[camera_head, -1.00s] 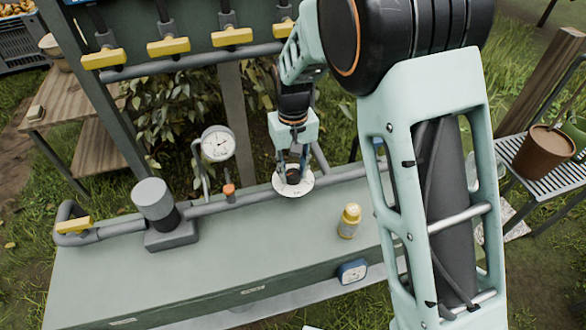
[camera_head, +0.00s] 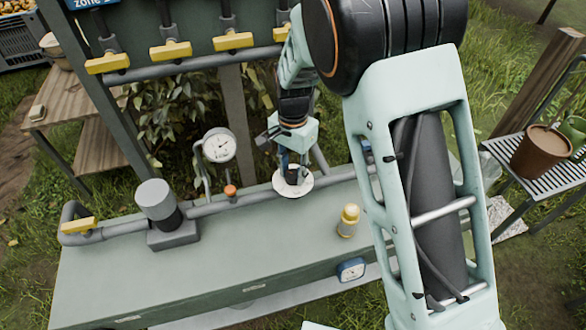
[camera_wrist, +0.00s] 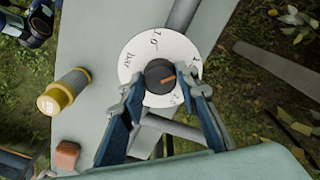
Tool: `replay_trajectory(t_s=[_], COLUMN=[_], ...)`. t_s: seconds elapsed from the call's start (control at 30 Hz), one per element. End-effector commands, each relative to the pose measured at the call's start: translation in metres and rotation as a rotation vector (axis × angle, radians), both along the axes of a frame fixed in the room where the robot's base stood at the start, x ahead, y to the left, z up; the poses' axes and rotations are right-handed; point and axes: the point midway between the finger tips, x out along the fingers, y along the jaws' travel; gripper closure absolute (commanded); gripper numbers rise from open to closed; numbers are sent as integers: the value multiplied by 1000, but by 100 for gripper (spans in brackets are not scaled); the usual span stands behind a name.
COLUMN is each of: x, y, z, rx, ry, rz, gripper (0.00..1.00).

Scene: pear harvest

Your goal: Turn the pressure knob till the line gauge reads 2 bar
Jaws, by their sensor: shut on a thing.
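In the head view the white dial plate (camera_head: 280,186) sits on the pipe along the bench. My gripper (camera_wrist: 160,82) is shut on the knob, one finger on each side. In the head view my gripper (camera_head: 293,170) points down onto it and hides part of the knob. The line gauge (camera_head: 219,146), round and white-faced, stands on the pipe to the left; its needle is too small to read surely.
A grey cylinder unit (camera_head: 157,203) and an orange cap (camera_head: 230,190) are left along the pipe. A yellow-capped bottle (camera_head: 348,220) stands on the bench right of the dial. Yellow-handled valves (camera_head: 171,50) line the upper pipe.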

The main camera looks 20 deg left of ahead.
Motion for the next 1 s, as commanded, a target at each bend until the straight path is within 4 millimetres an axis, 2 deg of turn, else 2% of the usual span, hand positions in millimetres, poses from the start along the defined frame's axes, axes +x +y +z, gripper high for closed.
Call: replay_trajectory(t_s=[1.0], x=[1], y=[0], z=[4], rx=[1], ry=[-2], rz=[-965], gripper=[95])
